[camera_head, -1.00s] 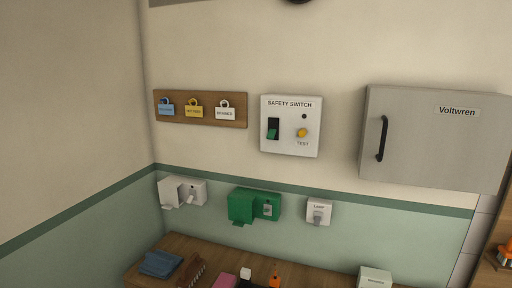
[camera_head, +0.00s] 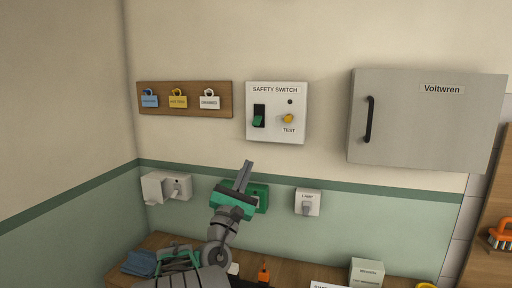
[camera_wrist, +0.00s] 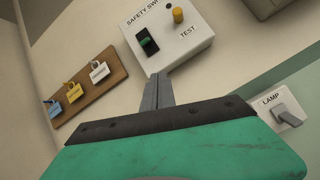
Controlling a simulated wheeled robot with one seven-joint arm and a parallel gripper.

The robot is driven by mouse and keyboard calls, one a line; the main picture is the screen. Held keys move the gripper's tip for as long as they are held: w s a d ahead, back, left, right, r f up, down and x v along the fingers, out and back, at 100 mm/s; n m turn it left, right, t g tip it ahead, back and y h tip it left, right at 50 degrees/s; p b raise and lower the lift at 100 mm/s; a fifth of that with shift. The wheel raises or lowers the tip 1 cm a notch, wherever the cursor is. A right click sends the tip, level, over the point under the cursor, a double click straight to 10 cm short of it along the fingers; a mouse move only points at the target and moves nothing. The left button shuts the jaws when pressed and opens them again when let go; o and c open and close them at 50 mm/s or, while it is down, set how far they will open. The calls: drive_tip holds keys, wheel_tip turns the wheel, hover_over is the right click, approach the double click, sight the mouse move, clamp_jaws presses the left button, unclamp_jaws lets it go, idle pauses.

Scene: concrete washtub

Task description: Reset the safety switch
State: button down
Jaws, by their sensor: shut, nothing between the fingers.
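The safety switch (camera_head: 277,131) is a white wall box with a black rocker holding a green lever (camera_head: 258,121), a yellow test button (camera_head: 288,119) and a small dark dot above the button. The green lever sits at the lower part of its slot.
A board with several coloured padlock tags (camera_head: 222,103) hangs left of the box. A grey cabinet (camera_head: 430,130) is at right. A cluttered bench (camera_head: 335,268) lies beneath.

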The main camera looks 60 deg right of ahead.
sight(257, 121)
drive_tip(key=d+r+n+p, duration=0.1)
drive_tip(key=d+r+p, duration=0.1)
drive_tip(key=d+r+n+t+h+p, duration=0.1)
drive_tip(key=d+r+n, duration=0.1)
drive_tip(key=r, duration=0.1)
drive_tip(key=d+r+n+t+p, duration=0.1)
drive_tip(key=d+r+n+p, duration=0.1)
drive_tip(key=shift+w+r+p, duration=0.1)
drive_tip(key=shift+r+p, duration=0.2)
drive_tip(key=shift+r, duration=0.05)
drive_tip(key=shift+w+d+r, duration=0.1)
drive_tip(key=shift+d+r, duration=0.15)
drive_tip(key=shift+d, duration=0.2)
drive_tip(key=shift+p, duration=0.3)
